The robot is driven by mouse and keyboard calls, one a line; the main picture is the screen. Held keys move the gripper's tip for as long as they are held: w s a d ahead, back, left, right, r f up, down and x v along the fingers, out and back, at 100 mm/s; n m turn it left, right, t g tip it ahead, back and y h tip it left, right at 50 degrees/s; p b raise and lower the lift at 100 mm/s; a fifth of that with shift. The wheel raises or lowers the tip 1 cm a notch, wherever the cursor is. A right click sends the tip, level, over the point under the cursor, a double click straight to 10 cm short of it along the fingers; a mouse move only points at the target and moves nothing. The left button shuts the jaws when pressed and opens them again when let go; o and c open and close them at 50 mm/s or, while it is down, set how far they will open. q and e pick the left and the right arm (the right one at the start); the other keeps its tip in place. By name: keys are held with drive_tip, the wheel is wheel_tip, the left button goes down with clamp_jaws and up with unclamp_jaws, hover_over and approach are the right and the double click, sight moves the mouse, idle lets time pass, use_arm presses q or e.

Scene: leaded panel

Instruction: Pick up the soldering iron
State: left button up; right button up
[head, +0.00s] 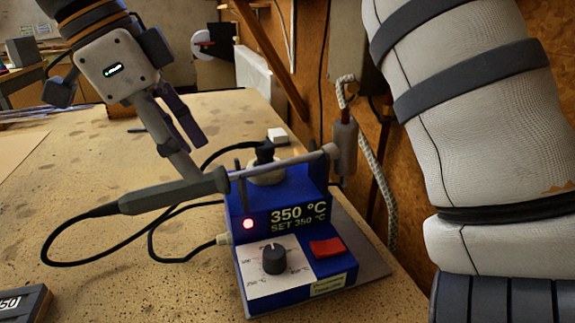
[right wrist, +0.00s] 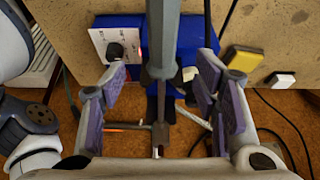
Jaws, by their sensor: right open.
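The soldering iron (head: 175,192) has a grey-green handle and a metal shaft. It lies nearly level across the top of the blue soldering station (head: 300,270), its handle sticking out to the left. A black cord loops from the handle. My right gripper (head: 183,142) is open, fingers pointing down, just above the handle in the head view. In the right wrist view the iron (right wrist: 163,60) runs lengthwise between the open, purple-padded fingers (right wrist: 160,82), with gaps on both sides. I cannot tell how far it lies beyond the fingertips. My left gripper is out of view.
The station reads 350 °C, with a lit red lamp, a knob and a red switch. A white block (head: 278,134) sits behind it. A yellow-topped block (right wrist: 243,60) shows in the wrist view. A dark box (head: 22,303) is at the front left. The bench's left part is mostly clear.

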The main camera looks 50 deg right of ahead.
sight(208, 180)
drive_tip(key=x, duration=0.6)
drive_tip(key=shift+w, duration=0.2)
clamp_jaws()
drive_tip(key=shift+r, duration=0.1)
